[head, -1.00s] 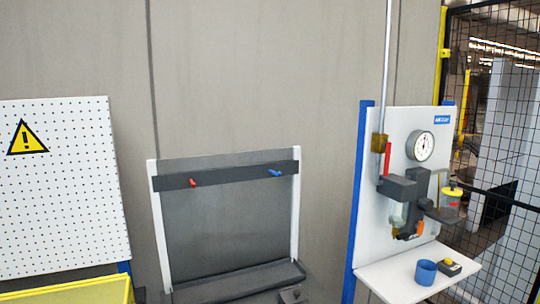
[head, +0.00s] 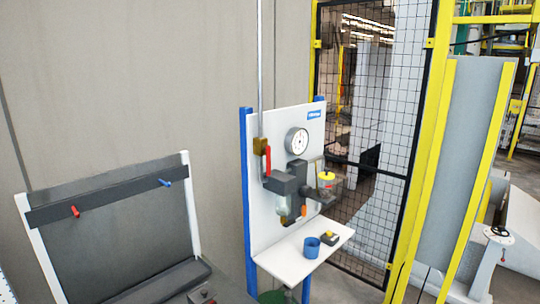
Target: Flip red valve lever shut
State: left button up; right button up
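The red valve lever (head: 268,159) stands upright beside a brass valve body (head: 260,146) on a vertical pipe, at the left of the white panel (head: 266,222) with blue posts. A round white gauge (head: 297,141) is to its right. Dark grey fittings (head: 287,181) sit just below the lever. Neither of my grippers is in view.
A white shelf (head: 285,262) below the panel holds a blue cup (head: 312,248) and a small yellow-and-black box (head: 330,238). A dark rack (head: 100,205) with red and blue handles stands at left. A black mesh fence (head: 375,110) and yellow frame (head: 412,190) stand at right.

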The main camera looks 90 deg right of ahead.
aim_at(266, 147)
jog(key=z, duration=0.9)
